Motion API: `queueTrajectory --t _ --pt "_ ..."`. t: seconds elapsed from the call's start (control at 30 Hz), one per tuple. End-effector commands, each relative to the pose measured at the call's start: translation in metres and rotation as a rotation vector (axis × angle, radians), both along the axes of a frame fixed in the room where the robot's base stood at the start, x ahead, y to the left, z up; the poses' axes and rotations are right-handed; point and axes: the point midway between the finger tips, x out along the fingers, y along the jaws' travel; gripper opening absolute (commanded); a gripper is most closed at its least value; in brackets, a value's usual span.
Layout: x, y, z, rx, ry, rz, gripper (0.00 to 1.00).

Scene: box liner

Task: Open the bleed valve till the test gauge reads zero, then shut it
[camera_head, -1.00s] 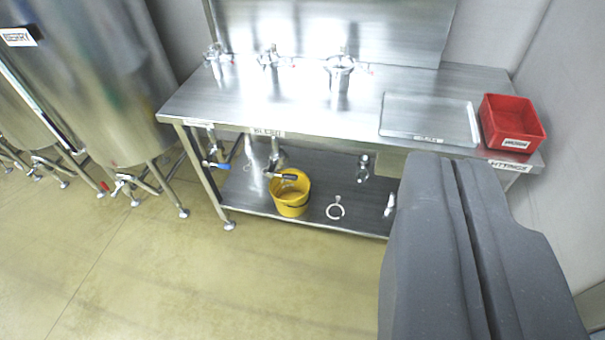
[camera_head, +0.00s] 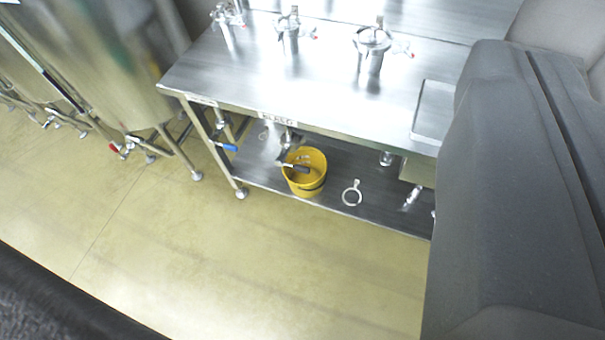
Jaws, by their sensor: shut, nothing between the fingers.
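The BLEED label (camera_head: 277,119) is on the front edge of the steel bench. Below it hangs a metal valve (camera_head: 288,143), with a black lever (camera_head: 296,168) over the mouth of a yellow bucket (camera_head: 305,185). I cannot tell from the lever whether the valve is open. No gauge dial can be made out. My gripper (camera_head: 532,62) is large and dark at the right, its fingers shut together and empty. In the picture it lies well right of the bleed valve and covers the bench's right end.
The bench top (camera_head: 290,85) carries several clamped metal fittings and a tray (camera_head: 432,112). A blue-handled valve (camera_head: 228,147) hangs left of the bucket. A clamp ring (camera_head: 352,194) lies on the lower shelf. Steel tanks (camera_head: 100,60) stand left. The floor (camera_head: 230,260) in front is clear.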

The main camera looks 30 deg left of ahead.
Motion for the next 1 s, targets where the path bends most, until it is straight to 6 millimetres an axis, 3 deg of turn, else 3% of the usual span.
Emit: queueTrajectory --t 0.2,0.37,0.67,0.87,1.0 --pt "0.007 -0.001 -0.005 -0.03 0.01 -0.01 0.0" --pt "0.044 -0.007 -0.037 -0.213 0.072 -0.059 0.0" --pt "0.146 -0.014 -0.137 -0.849 0.261 -0.112 0.0" --pt "0.206 0.003 -0.212 -1.291 0.37 -0.044 0.0" --pt "0.244 0.026 -0.275 -1.596 0.424 0.057 0.0"
